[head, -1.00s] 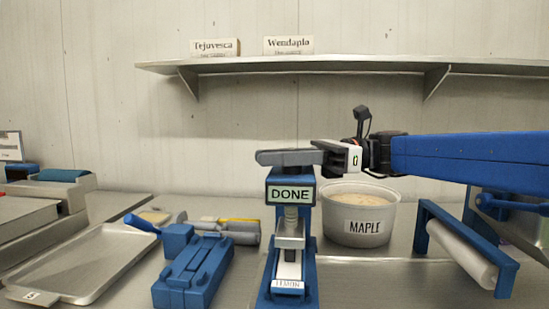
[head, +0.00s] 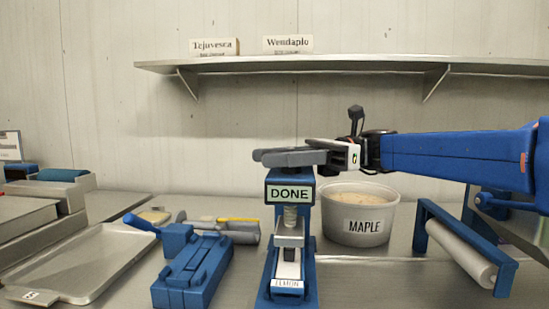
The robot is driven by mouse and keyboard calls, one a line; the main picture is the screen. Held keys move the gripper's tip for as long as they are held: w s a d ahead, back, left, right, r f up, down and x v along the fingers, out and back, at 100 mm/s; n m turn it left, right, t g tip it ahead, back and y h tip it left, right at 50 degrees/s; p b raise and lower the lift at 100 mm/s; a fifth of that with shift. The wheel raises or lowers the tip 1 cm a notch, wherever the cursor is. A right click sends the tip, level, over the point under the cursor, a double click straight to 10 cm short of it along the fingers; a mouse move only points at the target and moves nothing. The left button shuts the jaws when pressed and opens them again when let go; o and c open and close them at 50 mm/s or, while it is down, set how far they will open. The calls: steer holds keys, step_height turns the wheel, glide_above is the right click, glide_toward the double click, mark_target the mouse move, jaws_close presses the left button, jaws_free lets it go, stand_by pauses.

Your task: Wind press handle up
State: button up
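The blue press (head: 272,228) stands upright on the steel counter in the middle, with a DONE sign (head: 290,194) on its head and a LEMON label at its foot. Its grey handle (head: 285,158) is a bar across the top. A screw column and a metal plate show below the sign. My gripper (head: 318,150) reaches in from the right and its grey fingers are at the handle's right end. The fingers and handle overlap in similar grey, so I cannot tell whether they are closed on it.
A MAPLE tub (head: 338,235) stands close behind the press on the right. A blue-framed roller (head: 463,252) is farther right. A blue tool (head: 193,272) and metal tray (head: 85,262) lie left. A shelf (head: 340,64) runs above my arm.

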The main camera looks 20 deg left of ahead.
steer(key=v, duration=1.2)
